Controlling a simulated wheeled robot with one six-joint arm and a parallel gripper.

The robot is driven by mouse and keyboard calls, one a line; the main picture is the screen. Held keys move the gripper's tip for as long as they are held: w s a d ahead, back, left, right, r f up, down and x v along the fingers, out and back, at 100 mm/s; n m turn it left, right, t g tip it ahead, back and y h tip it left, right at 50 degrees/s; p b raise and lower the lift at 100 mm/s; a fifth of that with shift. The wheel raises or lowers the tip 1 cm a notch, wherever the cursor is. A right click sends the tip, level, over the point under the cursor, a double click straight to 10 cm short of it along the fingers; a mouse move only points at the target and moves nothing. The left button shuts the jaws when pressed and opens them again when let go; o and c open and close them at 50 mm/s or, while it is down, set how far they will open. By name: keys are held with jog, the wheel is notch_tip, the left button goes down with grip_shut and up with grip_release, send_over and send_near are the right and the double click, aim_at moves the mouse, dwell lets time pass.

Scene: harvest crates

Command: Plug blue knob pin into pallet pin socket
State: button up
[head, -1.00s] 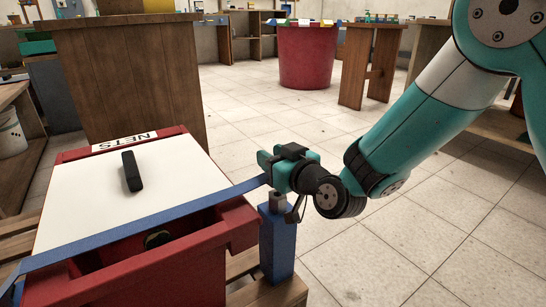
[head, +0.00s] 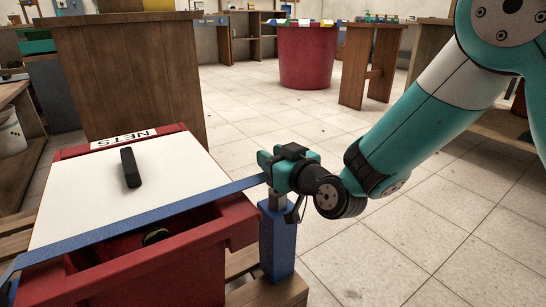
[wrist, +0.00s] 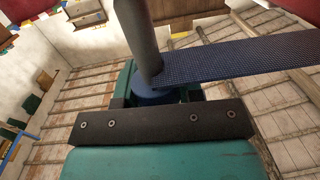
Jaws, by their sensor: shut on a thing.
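My gripper (head: 272,170) is shut on the blue knob of the pin, above the blue post to the right of the crate. The blue knob (wrist: 157,96) shows between the fingers in the wrist view. The grey pin shank (head: 278,200) points down from the gripper, and it also shows large in the wrist view (wrist: 138,40). The blue post (head: 277,245), which looks like the pin socket, stands upright on the wooden pallet (head: 268,293). The shank's lower end meets the post top in the picture. The socket hole is hidden, so I cannot tell how deep the pin sits.
A blue strap (head: 150,218) runs from the knob across the red crate (head: 195,252), which is labelled NETS. A white lid (head: 90,195) with a black handle (head: 131,168) lies on the crate, leaving its near part open. Clear tiled floor (head: 390,240) lies to the right.

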jog(key=shift+f+b, duration=1.75)
jog(key=shift+f, duration=0.05)
jog(key=o, duration=1.1)
jog(key=shift+o, duration=0.2)
jog(key=shift+s, duration=0.1)
